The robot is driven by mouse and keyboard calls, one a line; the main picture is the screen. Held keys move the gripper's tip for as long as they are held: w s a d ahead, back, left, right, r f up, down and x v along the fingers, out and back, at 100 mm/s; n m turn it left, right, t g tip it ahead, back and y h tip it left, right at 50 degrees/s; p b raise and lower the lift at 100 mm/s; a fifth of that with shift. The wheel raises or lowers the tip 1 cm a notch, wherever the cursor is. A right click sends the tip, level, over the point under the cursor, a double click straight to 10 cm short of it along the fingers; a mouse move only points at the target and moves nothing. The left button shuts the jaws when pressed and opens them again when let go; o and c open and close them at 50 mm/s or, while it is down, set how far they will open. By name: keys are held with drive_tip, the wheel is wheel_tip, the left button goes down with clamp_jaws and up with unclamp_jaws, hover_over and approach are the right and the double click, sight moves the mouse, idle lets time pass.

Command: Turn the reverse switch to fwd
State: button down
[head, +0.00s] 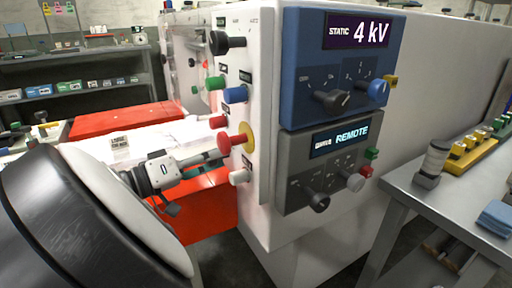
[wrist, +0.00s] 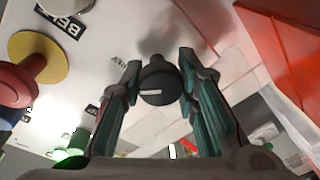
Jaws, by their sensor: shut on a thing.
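The reverse switch is a round black knob (wrist: 158,83) with a short white mark, on the white panel in the wrist view. The mark lies nearly level across the knob's face. A small label (wrist: 119,62), seeming to read REV, is up and left of the knob; another label (wrist: 92,110) at lower left is too partly covered to read. My gripper (wrist: 160,72) has one finger on each side of the knob and is shut on it. In the head view my gripper (head: 216,156) reaches the panel beside the red button; the switch is hidden there.
A red mushroom button (head: 232,143) on a yellow collar is close to my gripper. A red surface (head: 205,205) lies below my arm. A grey bench (head: 445,200) stands at right.

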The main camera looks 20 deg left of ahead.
drive_tip(key=shift+r+p, duration=0.1)
drive_tip(key=shift+p, duration=0.2)
drive_tip(key=n+p, duration=0.3)
drive_tip(key=p, duration=0.1)
drive_tip(key=shift+r+n, duration=0.1)
drive_tip(key=shift+n, duration=0.2)
drive_tip(key=n+g+p, duration=0.1)
drive_tip(key=n+p, duration=0.3)
drive_tip(key=p, duration=0.1)
drive_tip(key=shift+a, duration=0.15)
drive_tip(key=n+p, duration=0.3)
drive_tip(key=n, duration=0.1)
drive_tip(key=shift+f+g+p, duration=0.2)
drive_tip(key=shift+g+p, duration=0.1)
drive_tip(key=shift+p, duration=0.05)
drive_tip(key=shift+s+f+n+g+h+p, duration=0.15)
drive_tip(key=shift+n+p, duration=0.35)
drive_tip(key=shift+n, duration=0.75)
drive_tip(key=shift+w+n+g+h+p, duration=0.15)
drive_tip(key=shift+n+p, duration=0.35)
drive_tip(key=shift+n, duration=0.75)
drive_tip(key=shift+s, duration=0.1)
drive_tip(key=c, duration=1.2)
unclamp_jaws()
